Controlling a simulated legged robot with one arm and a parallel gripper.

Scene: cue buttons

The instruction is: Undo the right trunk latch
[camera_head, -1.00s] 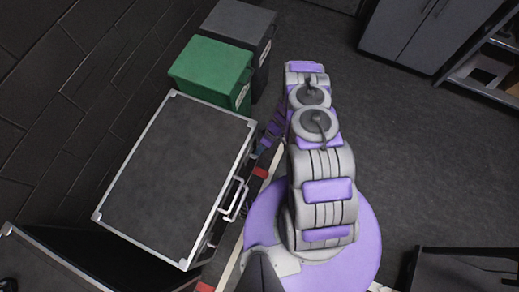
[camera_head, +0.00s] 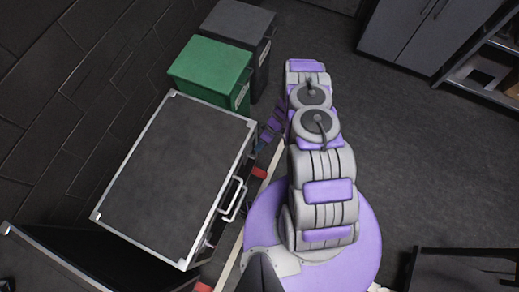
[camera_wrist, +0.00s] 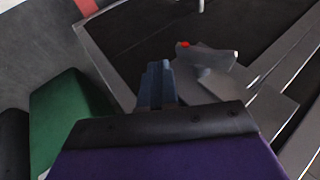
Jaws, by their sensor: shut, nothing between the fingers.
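The trunk (camera_head: 175,175) is a dark case with silver edges, lid down, at the left of the head view. Its front face, with a silver handle (camera_head: 233,199), points toward my base. In the wrist view, the dark trunk face (camera_wrist: 135,30) fills the upper part. A grey metal latch (camera_wrist: 212,62) with a small red mark sits on it, just right of my gripper. My gripper (camera_wrist: 158,70) is shut and empty, its fingers close beside the latch; contact cannot be told. In the head view my arm mostly hides the gripper, near the trunk's far front corner.
A green bin (camera_head: 212,68) and a dark grey bin (camera_head: 240,22) stand beyond the trunk's far end. The green bin also shows at left in the wrist view (camera_wrist: 65,120). Grey cabinets (camera_head: 420,30) and a shelf stand far right.

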